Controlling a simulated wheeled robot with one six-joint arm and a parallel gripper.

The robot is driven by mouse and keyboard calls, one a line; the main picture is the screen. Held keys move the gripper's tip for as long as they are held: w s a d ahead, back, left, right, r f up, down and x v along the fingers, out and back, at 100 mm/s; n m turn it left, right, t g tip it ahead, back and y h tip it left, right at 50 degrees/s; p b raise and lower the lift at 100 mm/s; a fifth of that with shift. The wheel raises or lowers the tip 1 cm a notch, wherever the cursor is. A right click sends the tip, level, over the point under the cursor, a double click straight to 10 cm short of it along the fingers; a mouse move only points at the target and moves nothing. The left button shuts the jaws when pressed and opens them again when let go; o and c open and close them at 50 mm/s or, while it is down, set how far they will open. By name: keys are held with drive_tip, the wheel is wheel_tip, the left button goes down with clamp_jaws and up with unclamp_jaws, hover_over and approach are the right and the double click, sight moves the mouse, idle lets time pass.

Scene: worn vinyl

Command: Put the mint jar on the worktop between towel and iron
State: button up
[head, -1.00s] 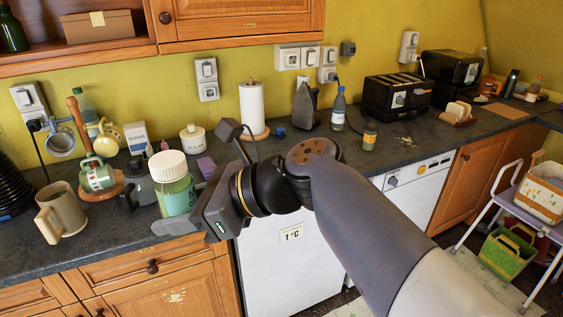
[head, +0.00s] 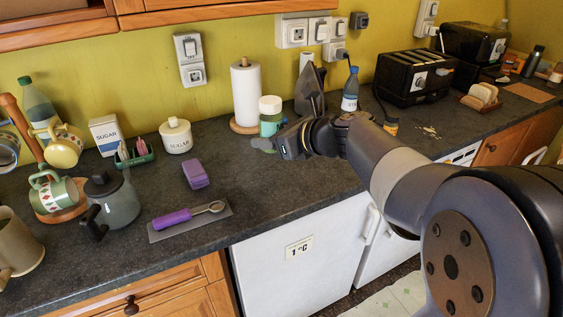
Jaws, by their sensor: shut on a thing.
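The mint jar (head: 269,126), a green jar with a white lid, is upright in my gripper (head: 275,138), which is shut on it. The jar stands in the picture between the white paper towel roll (head: 245,93) on its wooden base and the dark upright iron (head: 310,90). It is close to the roll's right side. My gripper reaches in from the right and hides part of the jar's lower side. I cannot tell whether the jar's base touches the dark worktop (head: 275,195).
The worktop in front of the roll is clear.

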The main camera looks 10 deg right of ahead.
drive_tip(key=w+d+f+m+t+h+b, duration=0.2)
drive_tip(key=w+d+f+m+h, duration=0.2)
drive_tip(key=w+d+f, duration=0.5)
drive_tip(key=b, duration=0.1)
hover_over(307, 189)
wheel_tip(307, 189, down, 8)
drive_tip(key=shift+r, duration=0.25)
drive_tip(key=shift+f+b, duration=0.55)
drive_tip(key=shift+f, duration=1.55)
drive_tip(key=shift+f+b, duration=0.3)
drive_tip(key=o, duration=1.1)
drive_tip(key=shift+s+r, duration=0.1)
drive_tip(key=shift+c, duration=0.2)
drive_tip(key=shift+r, duration=0.15)
drive_tip(key=p+v, duration=0.1)
drive_tip(key=v, duration=1.1)
drive_tip(key=shift+d, duration=0.15)
